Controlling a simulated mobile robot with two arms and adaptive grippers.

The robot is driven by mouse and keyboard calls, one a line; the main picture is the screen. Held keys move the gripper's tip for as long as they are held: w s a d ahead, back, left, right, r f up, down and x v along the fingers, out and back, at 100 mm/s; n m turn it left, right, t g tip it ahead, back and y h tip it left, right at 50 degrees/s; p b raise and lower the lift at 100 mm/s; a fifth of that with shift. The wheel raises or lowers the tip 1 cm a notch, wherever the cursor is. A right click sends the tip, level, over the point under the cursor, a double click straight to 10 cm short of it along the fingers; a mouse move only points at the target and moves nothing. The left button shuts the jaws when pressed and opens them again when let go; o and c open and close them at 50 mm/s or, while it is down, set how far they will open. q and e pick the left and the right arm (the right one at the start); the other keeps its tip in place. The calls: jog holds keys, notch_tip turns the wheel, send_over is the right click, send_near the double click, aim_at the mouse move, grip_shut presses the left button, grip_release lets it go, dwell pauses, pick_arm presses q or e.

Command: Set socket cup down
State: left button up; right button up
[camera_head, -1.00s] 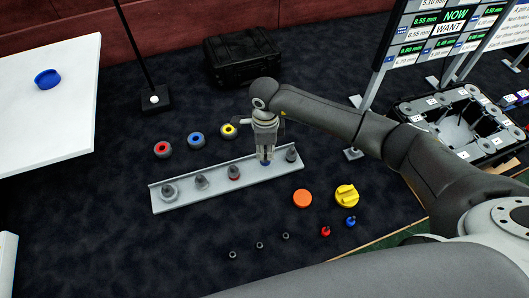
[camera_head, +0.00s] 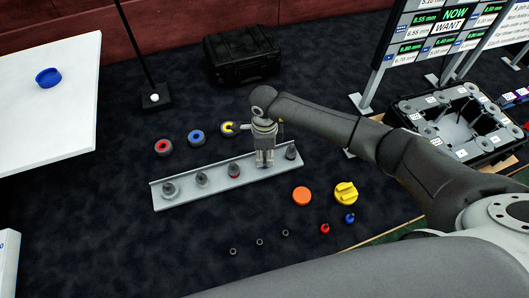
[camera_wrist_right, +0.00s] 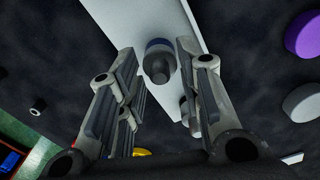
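A dark socket cup with a blue band (camera_wrist_right: 160,62) stands on the light grey rail (camera_wrist_right: 115,18) in the right wrist view, between my right fingers with gaps on both sides. In the head view it is mostly hidden by my right gripper (camera_head: 265,160), which is over the right part of the rail (camera_head: 212,188). My right gripper is open, fingertips around the cup, and it also shows in the wrist view (camera_wrist_right: 158,70). My left gripper is not in view.
Red (camera_head: 163,147), blue (camera_head: 196,138) and yellow (camera_head: 229,129) rings lie behind. An orange disc (camera_head: 301,196) and yellow knob (camera_head: 346,194) lie in front.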

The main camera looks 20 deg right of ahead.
aim_at(265, 155)
jog(key=shift+r, duration=0.5)
notch_tip(265, 155, up, 11)
jog(key=b, duration=0.2)
jog(key=shift+r+b, duration=0.15)
jog(key=shift+b, duration=0.15)
jog(key=shift+s, duration=0.1)
